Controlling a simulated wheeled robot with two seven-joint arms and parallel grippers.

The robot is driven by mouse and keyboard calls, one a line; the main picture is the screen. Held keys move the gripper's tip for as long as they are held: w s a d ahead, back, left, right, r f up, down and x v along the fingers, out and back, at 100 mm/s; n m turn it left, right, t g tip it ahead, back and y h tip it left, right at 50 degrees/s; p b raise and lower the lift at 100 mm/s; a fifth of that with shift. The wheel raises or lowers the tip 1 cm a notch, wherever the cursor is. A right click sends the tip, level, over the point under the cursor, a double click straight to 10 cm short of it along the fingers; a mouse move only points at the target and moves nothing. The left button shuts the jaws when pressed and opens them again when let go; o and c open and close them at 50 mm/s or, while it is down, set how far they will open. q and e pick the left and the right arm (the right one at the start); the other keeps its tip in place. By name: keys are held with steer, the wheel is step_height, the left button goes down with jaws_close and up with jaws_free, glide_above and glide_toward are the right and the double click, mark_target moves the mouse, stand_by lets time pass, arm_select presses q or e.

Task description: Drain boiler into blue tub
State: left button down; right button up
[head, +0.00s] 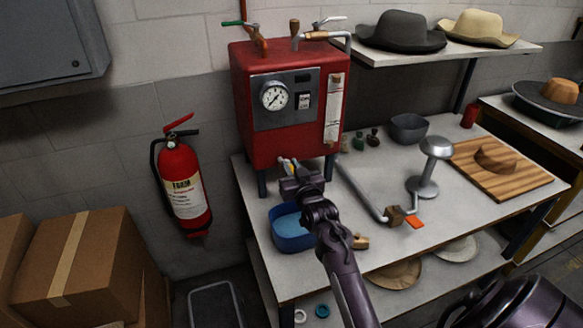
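The red boiler (257,147) stands on short dark legs on the workbench, with a round gauge (274,97) on its front panel. The blue tub (293,243) sits on the bench below the boiler's front left. Its inside shows a lighter blue surface; I cannot tell whether that is water. My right gripper (289,170) is at the boiler's lower front edge, above the tub, beside a small pale and yellow fitting there. The gripper and wrist hide most of that fitting and part of the tub. I cannot see whether the fingers are closed on it. My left gripper is out of view.
A bent pipe (361,190) runs from the boiler to a wooden-handled end on the bench. A metal hat-press form (427,170), a wooden board (500,168) and a grey bowl (408,128) stand right.

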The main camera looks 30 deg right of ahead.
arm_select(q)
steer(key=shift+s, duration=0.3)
arm_select(e)
jaws_close()
